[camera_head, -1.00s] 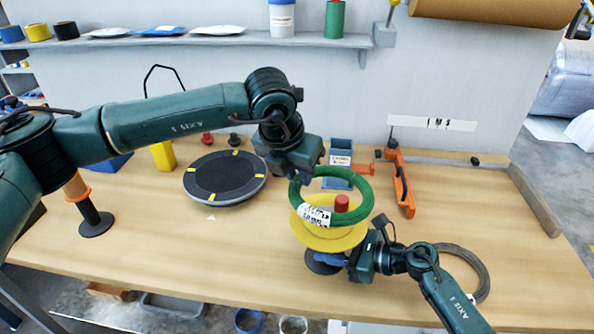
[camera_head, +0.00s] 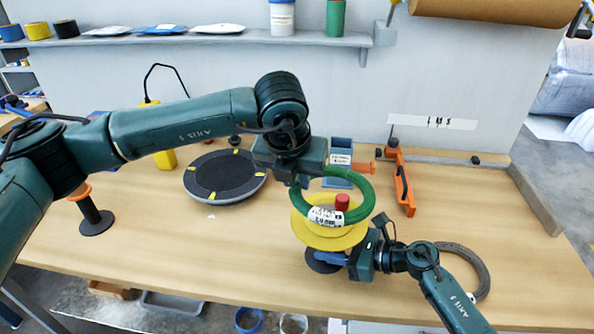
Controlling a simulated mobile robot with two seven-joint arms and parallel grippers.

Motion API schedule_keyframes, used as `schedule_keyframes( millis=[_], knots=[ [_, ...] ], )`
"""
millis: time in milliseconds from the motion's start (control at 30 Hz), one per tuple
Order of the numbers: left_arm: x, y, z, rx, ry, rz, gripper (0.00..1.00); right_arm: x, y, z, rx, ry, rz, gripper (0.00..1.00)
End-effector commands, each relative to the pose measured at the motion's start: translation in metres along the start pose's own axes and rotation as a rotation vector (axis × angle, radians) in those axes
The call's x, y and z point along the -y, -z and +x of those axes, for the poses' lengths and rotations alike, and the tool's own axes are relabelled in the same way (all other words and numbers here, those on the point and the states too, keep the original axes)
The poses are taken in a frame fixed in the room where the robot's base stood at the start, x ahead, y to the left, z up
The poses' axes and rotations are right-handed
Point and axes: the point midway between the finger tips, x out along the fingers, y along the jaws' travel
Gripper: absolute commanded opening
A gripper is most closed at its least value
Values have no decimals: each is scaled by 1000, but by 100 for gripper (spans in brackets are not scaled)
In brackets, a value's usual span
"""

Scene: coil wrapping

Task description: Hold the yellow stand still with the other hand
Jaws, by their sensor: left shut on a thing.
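The yellow stand (camera_head: 326,240) is a round disc with a red knob (camera_head: 342,202) on top, on a dark round base (camera_head: 322,262). My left gripper (camera_head: 297,182) is shut on a green coil (camera_head: 362,226) with a white label. The coil is around the red knob in the picture; I cannot tell whether it rests on the disc. My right gripper (camera_head: 346,258) is at the lower right side of the yellow stand, against or close to it. Its fingers are partly hidden, so I cannot tell whether they are shut.
A black turntable (camera_head: 225,175) with yellow marks lies left of the stand. An orange clamp-like tool (camera_head: 402,185) and a blue bin (camera_head: 340,150) are behind it. A grey wire coil (camera_head: 470,262) lies at the right, partly behind my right arm.

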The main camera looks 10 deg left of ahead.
Motion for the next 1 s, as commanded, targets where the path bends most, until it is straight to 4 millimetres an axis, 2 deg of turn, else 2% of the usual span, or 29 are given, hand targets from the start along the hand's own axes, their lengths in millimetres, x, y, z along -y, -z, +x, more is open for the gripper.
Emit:
schedule_keyframes(
  millis=[200,567,1000],
  knots=[
    [1,6,-6,13,-45,-123,0,0,0,0,0,0,1,19],
    [0,6,-5,14,-47,-128,0,0,0,0,0,0,1,19],
    [0,13,11,13,-46,-129,0,0,0,0,0,0,1,19]
  ],
)
